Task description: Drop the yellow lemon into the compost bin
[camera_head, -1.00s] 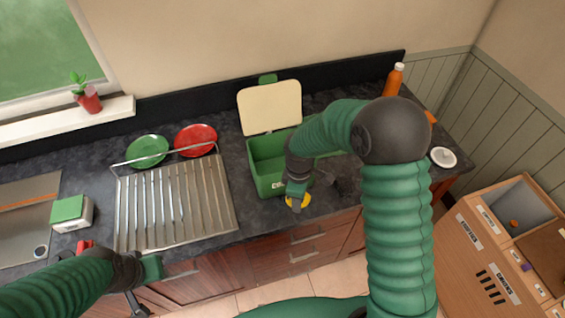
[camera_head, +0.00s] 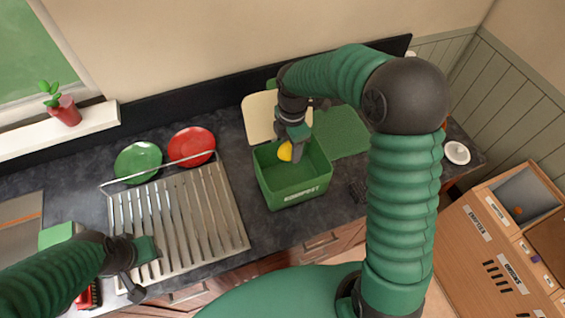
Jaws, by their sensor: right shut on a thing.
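The yellow lemon (camera_head: 285,151) is held in my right gripper (camera_head: 291,150), which is shut on it. The gripper and the lemon are over the open green compost bin (camera_head: 294,197), near its back side in the picture. The bin stands on the dark counter, with its cream-lined lid (camera_head: 259,118) raised behind it. The arm hides part of the lid. My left gripper (camera_head: 143,272) is low at the left, near the front of the metal drainer; its fingers are too unclear to tell open from shut.
A metal drying rack (camera_head: 180,215) is left of the bin, with a green plate (camera_head: 138,161) and a red plate (camera_head: 191,146) behind it. A green board (camera_head: 342,132) lies right of the bin. A wooden sorting cabinet (camera_head: 490,255) stands at the right.

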